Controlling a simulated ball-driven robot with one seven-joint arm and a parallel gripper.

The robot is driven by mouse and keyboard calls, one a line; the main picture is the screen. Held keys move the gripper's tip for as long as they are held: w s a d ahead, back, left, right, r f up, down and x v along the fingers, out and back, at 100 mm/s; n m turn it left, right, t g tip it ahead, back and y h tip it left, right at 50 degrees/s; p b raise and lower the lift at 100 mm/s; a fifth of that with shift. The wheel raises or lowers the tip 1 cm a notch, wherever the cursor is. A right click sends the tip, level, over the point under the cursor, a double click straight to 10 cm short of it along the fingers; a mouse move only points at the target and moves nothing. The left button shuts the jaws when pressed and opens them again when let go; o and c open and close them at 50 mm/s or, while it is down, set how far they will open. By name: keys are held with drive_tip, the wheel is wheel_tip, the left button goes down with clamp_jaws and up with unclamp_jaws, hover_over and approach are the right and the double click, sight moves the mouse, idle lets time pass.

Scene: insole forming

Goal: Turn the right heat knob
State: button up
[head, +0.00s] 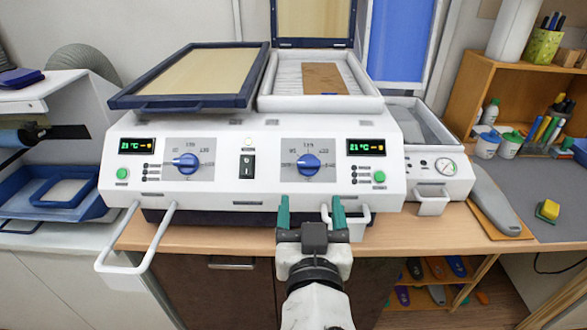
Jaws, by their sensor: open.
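The right heat knob (309,164) is a round blue knob on a grey dial plate, on the right half of the white machine's (219,164) sloped front panel. A matching left heat knob (188,163) sits on the left half. My gripper (311,208) is in front of the machine, below the right knob and apart from it. Its two green-tipped fingers are spread, with nothing between them. The right display (367,147) reads about 21 °C in green. A green button (379,176) is below it.
A black rocker switch (247,166) sits between the dials. White handles stick out in front, one at the left (150,243) and one beside my gripper (355,222). The left frame lid (190,77) is down; the right lid (313,22) stands open. A gauge unit (434,170) stands at the right.

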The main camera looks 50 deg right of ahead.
sight(308, 167)
drive_tip(key=p+x, duration=0.3)
drive_tip(key=x, duration=0.6)
drive_tip(key=shift+w+r, duration=0.1)
drive_tip(key=shift+r, duration=0.05)
drive_tip(key=shift+w+d, duration=0.35)
drive_tip(key=shift+d, duration=0.2)
drive_tip(key=shift+c, duration=0.2)
drive_tip(key=c, duration=1)
drive_tip(key=shift+f+m+b, duration=0.25)
drive_tip(key=shift+m+b, duration=0.05)
drive_tip(key=shift+b, duration=0.05)
